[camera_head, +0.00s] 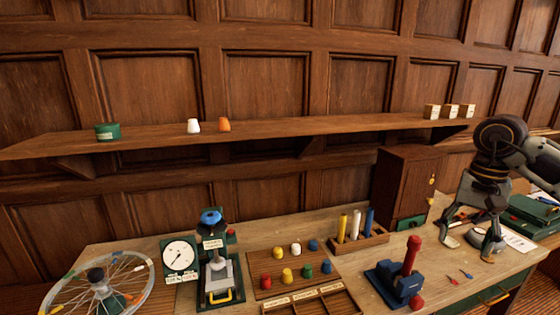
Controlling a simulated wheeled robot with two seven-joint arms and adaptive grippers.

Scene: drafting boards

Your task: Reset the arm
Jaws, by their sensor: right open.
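My right arm comes in from the right edge. Its gripper (470,249) points down over the right part of the wooden table (440,262), with its two fingers spread apart and nothing between them. I cannot tell whether the fingertips touch the tabletop. My left gripper is not in view.
Left of my gripper are a blue device with a red handle (409,258), a brown cabinet (405,187) and a rack of coloured rods (360,240). Small darts (467,274) lie in front. Green boxes (535,215) stand right. A wall shelf (300,127) runs behind.

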